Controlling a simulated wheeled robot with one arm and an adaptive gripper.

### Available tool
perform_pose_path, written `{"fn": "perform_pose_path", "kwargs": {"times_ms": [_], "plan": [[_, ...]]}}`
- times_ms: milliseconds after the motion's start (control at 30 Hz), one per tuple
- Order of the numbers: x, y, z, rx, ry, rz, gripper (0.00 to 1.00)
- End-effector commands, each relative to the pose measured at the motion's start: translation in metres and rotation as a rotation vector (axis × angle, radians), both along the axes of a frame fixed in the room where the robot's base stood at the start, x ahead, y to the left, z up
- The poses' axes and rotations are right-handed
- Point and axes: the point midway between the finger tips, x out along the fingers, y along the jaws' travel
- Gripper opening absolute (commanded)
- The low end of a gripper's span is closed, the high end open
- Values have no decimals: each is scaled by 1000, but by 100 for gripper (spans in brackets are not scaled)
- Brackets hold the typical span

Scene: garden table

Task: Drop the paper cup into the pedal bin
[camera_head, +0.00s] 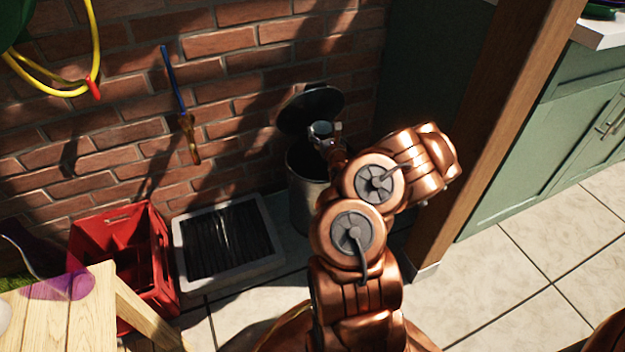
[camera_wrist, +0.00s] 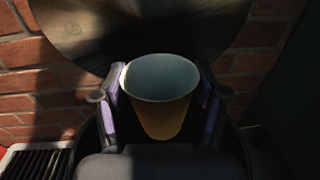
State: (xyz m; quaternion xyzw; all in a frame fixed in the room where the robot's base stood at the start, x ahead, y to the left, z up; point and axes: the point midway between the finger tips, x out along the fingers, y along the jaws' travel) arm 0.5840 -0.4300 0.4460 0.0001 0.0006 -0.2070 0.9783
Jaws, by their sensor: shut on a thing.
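The paper cup (camera_wrist: 162,105) is yellowish outside and pale inside, and sits upright between the fingers of my gripper (camera_wrist: 162,108) in the wrist view. The gripper is shut on it. The pedal bin (camera_head: 303,190) is a metal cylinder against the brick wall in the head view, with its round lid (camera_head: 310,108) raised. The lid also fills the top of the wrist view (camera_wrist: 140,30). How deep the cup is relative to the rim is unclear.
A grey tray with a dark ribbed mat (camera_head: 277,262) lies left of the bin. A red crate (camera_head: 115,250) stands farther left, beside a wooden table (camera_head: 65,322). A wooden post (camera_head: 490,130) and green cabinets (camera_head: 560,140) are at right. Tiled floor is clear at lower right.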

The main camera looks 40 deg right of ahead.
Motion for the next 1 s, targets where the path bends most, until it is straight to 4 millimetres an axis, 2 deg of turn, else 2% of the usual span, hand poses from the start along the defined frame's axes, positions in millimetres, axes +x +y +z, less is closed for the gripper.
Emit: {"fn": "perform_pose_path", "kwargs": {"times_ms": [267, 633, 1000], "plan": [[-8, -10, -18, 0, -1, -18, 58], [-7, -10, -54, 0, 0, -17, 58], [-6, -9, -59, 0, -1, -15, 58]]}}
